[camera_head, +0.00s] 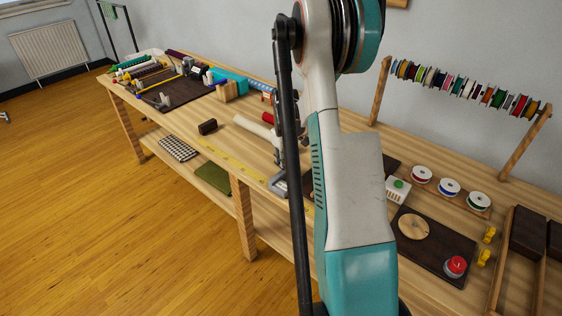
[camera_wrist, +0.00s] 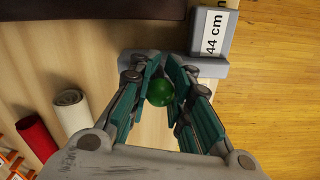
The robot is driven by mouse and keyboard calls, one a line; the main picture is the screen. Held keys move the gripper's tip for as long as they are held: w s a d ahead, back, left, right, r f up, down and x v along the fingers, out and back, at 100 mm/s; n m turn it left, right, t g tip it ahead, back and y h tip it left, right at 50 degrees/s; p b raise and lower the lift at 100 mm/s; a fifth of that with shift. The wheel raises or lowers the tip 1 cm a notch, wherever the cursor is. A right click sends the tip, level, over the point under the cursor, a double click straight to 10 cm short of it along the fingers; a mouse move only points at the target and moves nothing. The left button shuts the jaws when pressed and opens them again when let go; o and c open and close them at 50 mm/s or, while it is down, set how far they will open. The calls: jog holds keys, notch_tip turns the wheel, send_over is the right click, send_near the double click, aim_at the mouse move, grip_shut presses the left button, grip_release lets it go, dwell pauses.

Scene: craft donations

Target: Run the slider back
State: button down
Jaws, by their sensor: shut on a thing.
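My gripper (camera_wrist: 166,84) points down at the workbench in the wrist view. Its teal-padded fingers are closed around a round green knob (camera_wrist: 160,93). A grey crosspiece (camera_wrist: 212,68) lies just beyond the fingertips, with a grey block labelled "44 cm" (camera_wrist: 213,32) at its right end, by the bench's edge. I take these grey parts and the knob to be the slider; how they join is hidden. In the head view the grey slider block (camera_head: 278,185) sits at the front edge, on the line of a yellow measuring strip (camera_head: 225,168). My arm hides the knob there.
A white roll (camera_wrist: 71,110) and a red roll (camera_wrist: 37,139) lie left of my gripper in the wrist view. Spools (camera_head: 449,187) and a dark mat (camera_head: 450,240) are to the right.

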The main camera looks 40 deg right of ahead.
jog(key=c, duration=1.4)
grip_release()
notch_tip(320, 180, up, 12)
